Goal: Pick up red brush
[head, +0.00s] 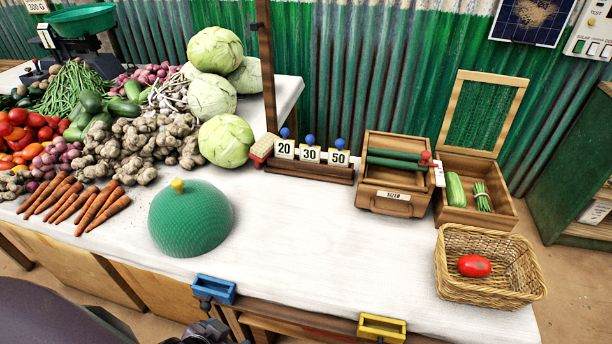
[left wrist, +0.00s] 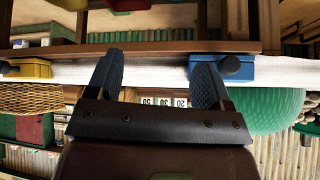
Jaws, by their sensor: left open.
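A small brush (head: 261,147) with a red part and pale bristles sits on the white tabletop (head: 300,215) in the head view, at the left end of the wooden number rack (head: 308,171), near a cabbage. I cannot make out the brush in the left wrist view. My left gripper (left wrist: 157,64) shows in the left wrist view with its two dark fingers spread and nothing between them. It is at the table's front edge, well apart from the brush. My right gripper is in neither view.
A green dome (head: 190,219) stands on the table's front left. Blue (head: 214,289) and yellow (head: 382,328) holders are on the front edge. Vegetables fill the left; a wooden box (head: 392,187) and a wicker basket (head: 487,287) with a red item stand right. The table's middle is clear.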

